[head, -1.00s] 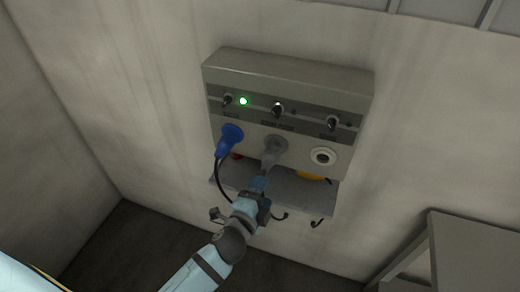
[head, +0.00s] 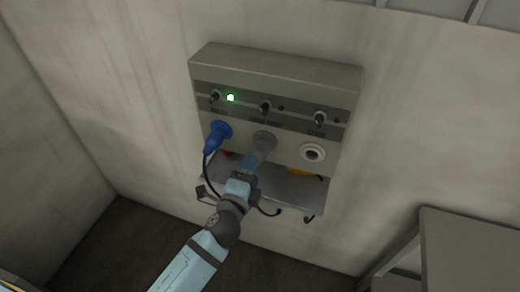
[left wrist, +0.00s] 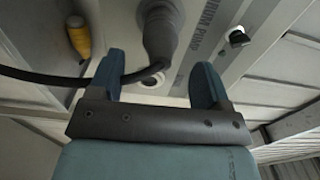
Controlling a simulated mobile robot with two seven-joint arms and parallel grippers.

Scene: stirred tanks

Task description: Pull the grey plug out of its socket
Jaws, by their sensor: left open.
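The grey plug (head: 264,142) sits in the middle socket of the wall panel (head: 275,72). It also shows in the left wrist view (left wrist: 160,32), at the top, with a black cable (left wrist: 60,79) bending away to the left. My left gripper (head: 254,163) is just below the plug in the head view and hides its lower part. In the left wrist view its two blue fingers (left wrist: 157,80) are apart, with the plug's cable end beyond and between them. Nothing is gripped. My right gripper is not in view.
A blue plug (head: 217,135) with a hanging cable is close on the left. A white empty socket (head: 312,153) is on the right. Small switches and a green light (head: 230,97) line the panel. A grey table (head: 470,245) stands at right.

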